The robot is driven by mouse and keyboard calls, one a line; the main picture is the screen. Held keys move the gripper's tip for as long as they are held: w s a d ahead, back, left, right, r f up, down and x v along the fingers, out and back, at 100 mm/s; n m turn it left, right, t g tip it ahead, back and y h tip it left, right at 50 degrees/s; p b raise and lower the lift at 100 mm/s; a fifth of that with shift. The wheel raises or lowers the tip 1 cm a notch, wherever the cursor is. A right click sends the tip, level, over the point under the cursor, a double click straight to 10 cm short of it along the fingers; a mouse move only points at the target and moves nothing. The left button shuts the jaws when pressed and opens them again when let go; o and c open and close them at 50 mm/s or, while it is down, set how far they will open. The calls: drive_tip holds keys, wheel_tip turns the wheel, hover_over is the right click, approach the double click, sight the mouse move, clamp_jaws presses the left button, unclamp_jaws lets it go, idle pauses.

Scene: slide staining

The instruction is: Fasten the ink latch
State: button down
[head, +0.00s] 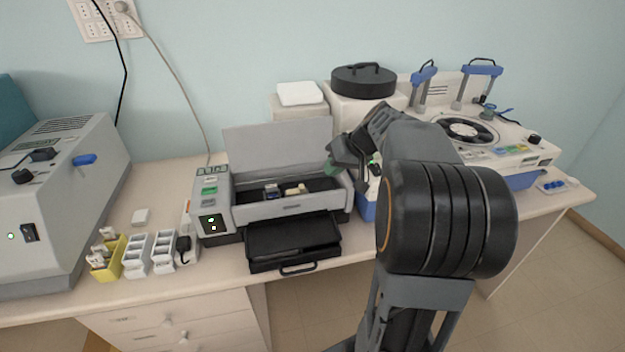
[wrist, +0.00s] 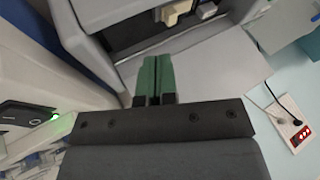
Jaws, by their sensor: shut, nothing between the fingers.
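The grey printer (head: 292,209) stands on the bench with its lid (head: 280,140) raised. In its dark bay sit a blue-grey block (head: 272,191) and a beige piece (head: 295,189). The wrist view shows a beige piece (wrist: 177,11) at the top edge, with another small light piece (wrist: 206,10) beside it. I cannot tell which part is the ink latch or how it is set. My gripper (head: 331,168) is above the right end of the bay, by the lid's edge. Its green fingers (wrist: 154,77) are together and empty, apart from the beige piece.
A black tray (head: 293,240) juts from the printer's front. White racks (head: 138,254) and a yellow holder (head: 107,258) stand left of it. White boxes, a black lidded pot (head: 363,80) and a machine with a round rotor (head: 467,129) stand behind and right.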

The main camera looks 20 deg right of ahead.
sight(313, 183)
drive_tip(key=shift+w+d+r, duration=0.1)
drive_tip(key=shift+w+d, duration=0.05)
drive_tip(key=shift+d, duration=0.2)
drive_tip(key=shift+a, duration=0.1)
drive_tip(key=p+x, duration=0.1)
drive_tip(key=x, duration=0.9)
